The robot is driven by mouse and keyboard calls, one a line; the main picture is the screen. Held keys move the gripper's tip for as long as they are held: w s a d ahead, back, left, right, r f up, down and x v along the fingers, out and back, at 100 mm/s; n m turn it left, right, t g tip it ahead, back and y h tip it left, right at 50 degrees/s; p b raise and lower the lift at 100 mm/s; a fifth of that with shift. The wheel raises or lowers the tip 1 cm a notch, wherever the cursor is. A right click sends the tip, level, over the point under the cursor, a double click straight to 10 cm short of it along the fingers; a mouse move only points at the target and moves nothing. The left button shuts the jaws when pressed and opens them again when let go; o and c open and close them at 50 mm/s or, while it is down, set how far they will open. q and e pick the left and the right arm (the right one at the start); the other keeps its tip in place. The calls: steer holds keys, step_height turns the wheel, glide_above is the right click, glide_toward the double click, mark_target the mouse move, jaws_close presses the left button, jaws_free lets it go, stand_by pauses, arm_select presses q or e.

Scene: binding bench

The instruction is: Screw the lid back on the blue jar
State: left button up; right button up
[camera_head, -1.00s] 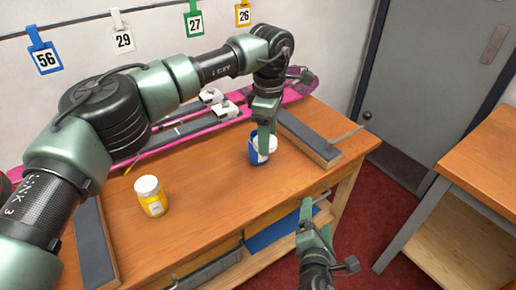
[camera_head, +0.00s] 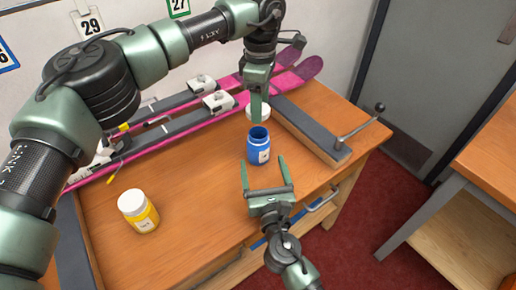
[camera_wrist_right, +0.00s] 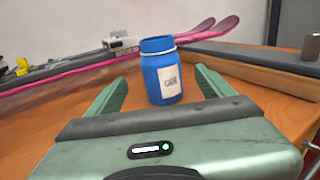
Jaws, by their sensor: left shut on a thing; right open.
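The blue jar (camera_head: 258,150) stands upright on the wooden bench with its dark mouth open; its white label faces me in the right wrist view (camera_wrist_right: 170,82). My left gripper (camera_head: 258,103) is shut on the white lid (camera_head: 259,115), which shows just beyond the jar's mouth in the head view, apart from it. The gripper hides part of the lid. My right gripper (camera_head: 264,170) is open at the near side of the jar, its fingers pointing toward it. In the right wrist view the jar stands ahead, between the two fingers in the picture, with gaps on both sides.
A yellow jar (camera_head: 139,211) with a white lid stands at the left of the bench. Pink skis (camera_head: 180,127) lie along the back. A grey-topped bar (camera_head: 310,130) and a lever handle (camera_head: 362,124) are at the right. The bench between the jars is clear.

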mark_target(257, 137)
steer(key=w, duration=0.3)
steer(key=w+a, duration=0.1)
steer(key=w, duration=0.7)
steer(key=shift+w+a, duration=0.25)
steer(key=shift+a, duration=0.15)
jaws_close()
